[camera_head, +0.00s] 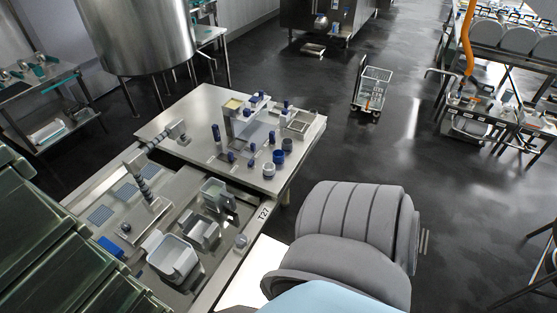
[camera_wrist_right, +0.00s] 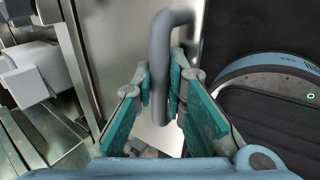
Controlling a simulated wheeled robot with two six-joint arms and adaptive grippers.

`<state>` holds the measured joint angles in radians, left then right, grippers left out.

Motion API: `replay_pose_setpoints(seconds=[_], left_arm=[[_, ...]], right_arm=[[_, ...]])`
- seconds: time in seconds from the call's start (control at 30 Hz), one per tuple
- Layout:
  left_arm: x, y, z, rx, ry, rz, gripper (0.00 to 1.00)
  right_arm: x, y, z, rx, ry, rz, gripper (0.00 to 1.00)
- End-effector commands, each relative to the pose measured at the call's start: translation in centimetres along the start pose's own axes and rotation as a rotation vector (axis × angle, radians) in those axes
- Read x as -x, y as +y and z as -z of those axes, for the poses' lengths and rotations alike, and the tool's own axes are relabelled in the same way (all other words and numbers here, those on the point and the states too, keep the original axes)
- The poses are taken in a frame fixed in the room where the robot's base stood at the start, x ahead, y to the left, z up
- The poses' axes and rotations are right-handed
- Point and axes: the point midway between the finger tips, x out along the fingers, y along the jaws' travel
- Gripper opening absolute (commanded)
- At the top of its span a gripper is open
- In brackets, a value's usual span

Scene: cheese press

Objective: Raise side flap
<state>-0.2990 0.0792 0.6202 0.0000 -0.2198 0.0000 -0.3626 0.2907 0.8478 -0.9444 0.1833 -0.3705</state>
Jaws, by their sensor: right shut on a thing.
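My right gripper (camera_wrist_right: 160,92) is shut on a grey bar handle (camera_wrist_right: 160,60), with a teal-padded finger on each side of its straight lower part. The handle curves over at the top. Behind it is a pale metal panel (camera_wrist_right: 132,45), which looks like the side flap; its join to the handle is hidden. In the head view a bright white surface (camera_head: 255,275), possibly the same flap, shows beside the bench's right edge, partly covered by my right arm. My right gripper is hidden there, and my left gripper is in neither view.
The steel bench (camera_head: 215,288) holds a grey tub (camera_head: 172,258) and other fittings in its recess. A worktop (camera_head: 190,110) behind it carries several blue and white parts. A large steel vat (camera_head: 135,35) stands at the back left. Dark floor (camera_head: 385,150) is open to the right.

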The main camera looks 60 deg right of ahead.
Motion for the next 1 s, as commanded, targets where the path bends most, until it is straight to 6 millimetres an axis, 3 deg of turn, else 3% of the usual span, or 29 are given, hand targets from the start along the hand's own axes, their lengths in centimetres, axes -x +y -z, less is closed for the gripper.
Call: replay_pose_setpoints(seconds=[0.57, 0.6, 0.7, 1.0], left_arm=[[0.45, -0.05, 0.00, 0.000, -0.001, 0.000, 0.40], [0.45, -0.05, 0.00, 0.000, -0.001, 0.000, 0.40], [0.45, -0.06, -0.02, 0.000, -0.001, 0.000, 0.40], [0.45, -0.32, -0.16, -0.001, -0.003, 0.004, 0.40]], right_arm=[[0.40, 0.58, -0.07, -0.006, -0.001, -0.010, 0.00], [0.40, 0.59, -0.06, -0.006, -0.001, -0.011, 0.15], [0.43, 0.51, -0.08, -0.007, -0.002, -0.010, 0.31], [0.55, 0.18, -0.18, -0.012, -0.005, -0.005, 0.33]])
